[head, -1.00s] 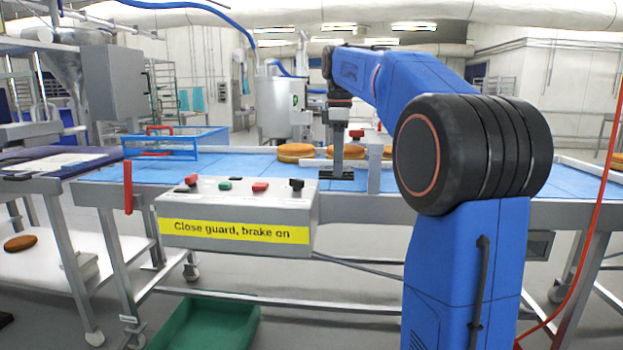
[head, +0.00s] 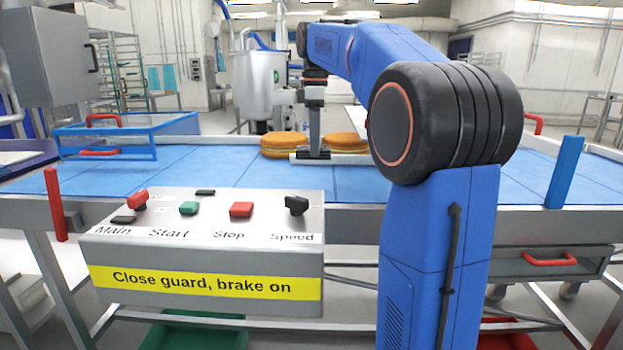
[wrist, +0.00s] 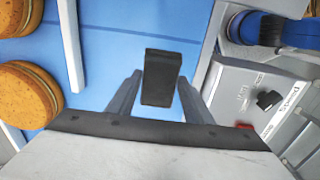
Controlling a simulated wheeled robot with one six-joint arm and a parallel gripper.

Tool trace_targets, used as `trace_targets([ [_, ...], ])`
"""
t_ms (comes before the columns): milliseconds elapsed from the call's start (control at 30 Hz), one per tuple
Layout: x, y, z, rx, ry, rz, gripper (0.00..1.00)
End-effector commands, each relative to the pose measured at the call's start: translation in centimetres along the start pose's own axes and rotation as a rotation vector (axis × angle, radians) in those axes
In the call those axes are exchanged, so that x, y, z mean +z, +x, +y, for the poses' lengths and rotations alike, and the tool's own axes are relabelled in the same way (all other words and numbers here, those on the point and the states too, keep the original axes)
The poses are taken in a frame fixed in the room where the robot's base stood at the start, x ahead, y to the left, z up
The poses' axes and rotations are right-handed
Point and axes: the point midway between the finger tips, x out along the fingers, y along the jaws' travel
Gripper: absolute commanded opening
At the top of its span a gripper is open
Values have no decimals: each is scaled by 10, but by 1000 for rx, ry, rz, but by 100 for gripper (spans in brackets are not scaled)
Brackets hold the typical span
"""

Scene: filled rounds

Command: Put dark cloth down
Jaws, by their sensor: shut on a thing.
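My gripper (wrist: 160,85) is shut, its two grey fingers on either side of the dark cloth (wrist: 162,77). The cloth looks like a small, flat, black folded block in the wrist view. Blue belt surface shows beyond and around it. In the head view my gripper (head: 314,152) hangs over the belt table (head: 215,172), close to the buns. There the cloth is hard to tell apart from the dark gripper end. I cannot tell whether the cloth touches the belt.
Filled rounds (head: 284,146) stand behind and beside my gripper; they also show at left in the wrist view (wrist: 28,95). A pale rail (wrist: 70,45) lies near them. The control box (head: 205,250) stands in front. A blue frame (head: 110,135) is at left. Belt is clear between.

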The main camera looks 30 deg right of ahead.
Motion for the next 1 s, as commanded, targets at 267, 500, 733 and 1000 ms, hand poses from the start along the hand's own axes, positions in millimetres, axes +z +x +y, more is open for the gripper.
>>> trace_targets([
  [267, 0, 42, -1, -2, 0, -1, 28],
  [500, 0, 57, 0, -2, 0, -1, 28],
  [733, 0, 86, -1, -2, 0, 0, 28],
  [1000, 0, 88, 0, 0, 0, 0, 28],
])
